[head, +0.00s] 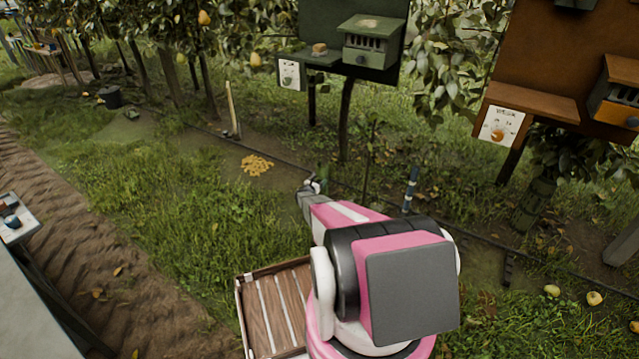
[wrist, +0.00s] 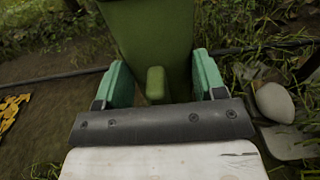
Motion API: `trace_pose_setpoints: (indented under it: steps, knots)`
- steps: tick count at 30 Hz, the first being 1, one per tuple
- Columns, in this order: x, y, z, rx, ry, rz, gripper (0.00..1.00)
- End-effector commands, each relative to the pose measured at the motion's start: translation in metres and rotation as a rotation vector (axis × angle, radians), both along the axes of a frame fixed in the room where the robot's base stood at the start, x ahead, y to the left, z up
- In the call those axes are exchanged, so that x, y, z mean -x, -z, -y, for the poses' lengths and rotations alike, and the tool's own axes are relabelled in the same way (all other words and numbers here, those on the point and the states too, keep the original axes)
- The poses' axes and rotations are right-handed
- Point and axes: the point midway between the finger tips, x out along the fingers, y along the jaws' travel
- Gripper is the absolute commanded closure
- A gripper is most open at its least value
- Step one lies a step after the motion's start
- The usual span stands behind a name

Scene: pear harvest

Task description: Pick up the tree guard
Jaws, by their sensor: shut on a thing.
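The tree guard (wrist: 150,35) is a dark green upright piece with a short green tab (wrist: 156,85) on its near side. It fills the top middle of the wrist view. My gripper (wrist: 160,72) has its two teal fingers on either side of it and is shut on it. In the head view my gripper (head: 311,187) reaches away from me, low by the tree row, and a small part of the green guard (head: 323,174) shows beyond it. My arm hides much around it, and I cannot tell whether the guard touches the ground.
Another green guard (head: 538,200) stands around a trunk at the right. A dark hose (head: 190,122) runs along the row. A green board (head: 352,30) and a brown board (head: 545,60) stand behind. A wooden crate (head: 243,310) is beside my arm. Grass at left is open.

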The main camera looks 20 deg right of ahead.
Motion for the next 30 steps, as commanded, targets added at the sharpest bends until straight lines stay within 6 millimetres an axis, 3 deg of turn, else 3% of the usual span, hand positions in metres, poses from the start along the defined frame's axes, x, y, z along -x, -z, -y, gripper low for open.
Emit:
trace_pose_setpoints:
  steps: [9,21,30]
  knots:
    - [0.002,-0.042,0.000,0.000,-0.001,0.003,0.62]
    - [0.014,-0.089,-0.084,0.000,-0.002,0.001,0.62]
    - [0.018,-0.106,-0.113,0.000,0.000,0.001,0.62]
